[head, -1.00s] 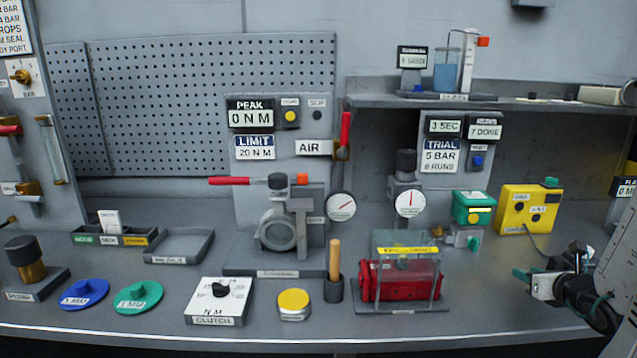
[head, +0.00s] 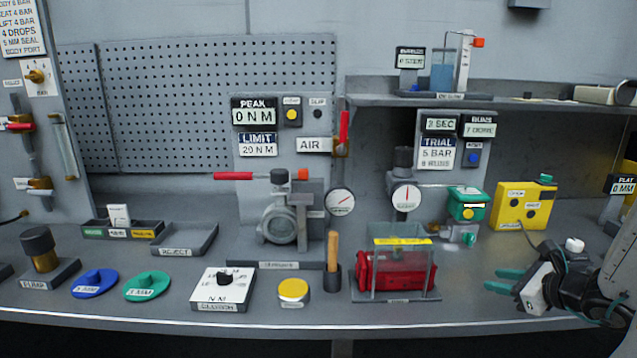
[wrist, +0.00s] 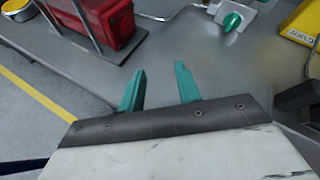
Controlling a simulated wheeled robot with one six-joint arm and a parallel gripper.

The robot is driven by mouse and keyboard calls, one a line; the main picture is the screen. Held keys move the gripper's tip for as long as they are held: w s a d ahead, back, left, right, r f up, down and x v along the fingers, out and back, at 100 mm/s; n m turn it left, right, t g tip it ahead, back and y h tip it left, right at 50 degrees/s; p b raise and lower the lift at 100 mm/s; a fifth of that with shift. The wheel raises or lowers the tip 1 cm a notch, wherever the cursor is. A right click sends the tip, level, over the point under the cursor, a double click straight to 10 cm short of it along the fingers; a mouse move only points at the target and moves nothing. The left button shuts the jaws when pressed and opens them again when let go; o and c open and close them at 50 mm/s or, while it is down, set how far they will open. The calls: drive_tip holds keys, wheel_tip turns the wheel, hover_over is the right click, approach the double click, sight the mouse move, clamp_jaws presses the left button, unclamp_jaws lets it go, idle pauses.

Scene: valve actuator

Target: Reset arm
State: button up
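My gripper (head: 503,281) is at the right front of the bench, low over the top. Its two green fingers point left in the head view. In the wrist view my gripper (wrist: 158,88) shows both fingers apart with only bare bench between them. It is open and empty. The red part (head: 388,271) under a clear cover stands to its left, apart from the fingers. The green-knobbed valve (wrist: 231,20) lies ahead of the fingers in the wrist view.
A yellow box (head: 523,205) with a cable stands behind my gripper. A green-topped unit (head: 467,203) stands left of it. A yellow button (head: 293,290), a clutch dial box (head: 223,289) and a wooden-handled tool (head: 333,253) stand farther left. The bench front edge is close.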

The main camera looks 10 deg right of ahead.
drive_tip(key=s+a+r+n+g+y, duration=0.25)
drive_tip(key=s+a+n+g, duration=0.2)
drive_tip(key=a+n, duration=0.5)
drive_tip(key=s+a+r+n+g+y, duration=0.25)
drive_tip(key=s+a+n+g, duration=0.2)
drive_tip(key=a+n, duration=0.5)
drive_tip(key=s+a+r+n+g+h, duration=0.2)
drive_tip(key=s+a+r+n+h, duration=0.5)
drive_tip(key=s+n, duration=0.3)
drive_tip(key=shift+a+r+n+h, duration=0.15)
drive_tip(key=shift+r+n+h, duration=0.2)
drive_tip(key=shift+n, duration=0.25)
idle(1.8)
